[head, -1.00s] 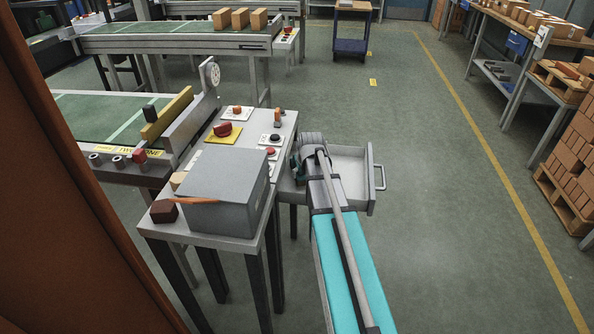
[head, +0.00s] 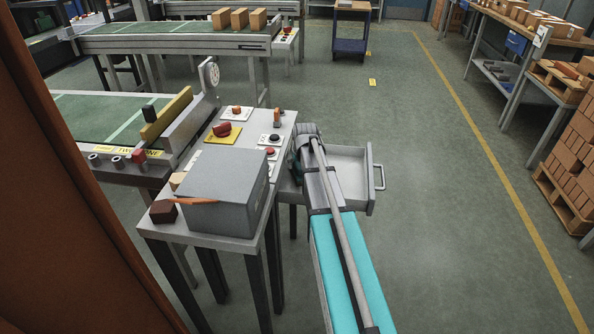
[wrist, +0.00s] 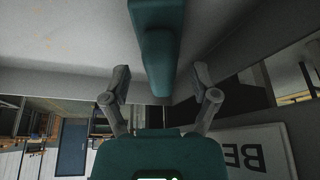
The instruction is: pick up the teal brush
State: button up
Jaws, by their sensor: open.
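In the wrist view the teal brush (wrist: 158,45) shows as a long teal piece coming down from the top middle, against a pale grey surface. My gripper (wrist: 161,82) is open, with one finger on each side of the brush's lower end. I cannot tell whether either finger touches it. In the head view my arm reaches the open grey drawer (head: 369,185) at the right side of the control desk. There my arm hides most of the gripper and the brush.
A grey box (head: 225,190) and a dark red block (head: 163,211) stand on the near end of the control desk (head: 252,133), left of my arm. Buttons and a red knob on a yellow plate (head: 222,129) lie behind.

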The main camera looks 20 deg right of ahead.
jog(key=shift+w+d+f+b, duration=0.15)
jog(key=shift+w+f+b, duration=0.45)
jog(key=shift+w, duration=0.25)
grip_shut()
